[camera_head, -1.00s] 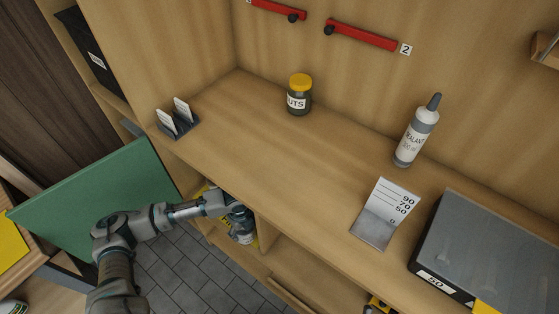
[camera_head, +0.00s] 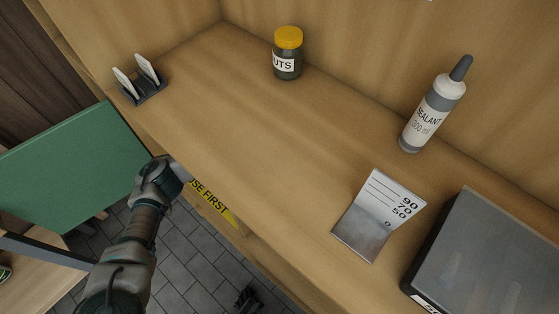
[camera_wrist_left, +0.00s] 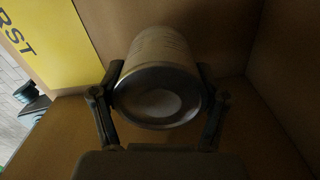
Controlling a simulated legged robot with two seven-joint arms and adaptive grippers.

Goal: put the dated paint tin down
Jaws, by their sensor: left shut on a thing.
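The paint tin (camera_wrist_left: 160,68) is in the left wrist view, a dull cylinder with a dark rim and a pale round patch on the end facing me. No date can be read on it. My left gripper (camera_wrist_left: 161,100) is shut on it, one finger on each side. The tin is inside a wooden compartment; I cannot tell if it touches the floor. In the head view my left arm reaches in under the bench top, which hides its fingers and the tin. A dark jointed part at the bottom edge seems to be my right gripper (camera_head: 248,300); its jaws are unclear.
A yellow USE FIRST sign (camera_head: 213,200) marks the compartment; it also shows in the wrist view (camera_wrist_left: 45,35). On top stand a card holder (camera_head: 143,90), a jar (camera_head: 288,55), a sealant bottle (camera_head: 432,108), a scale card (camera_head: 380,215) and a grey case (camera_head: 490,260). A green panel (camera_head: 70,170) is at left.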

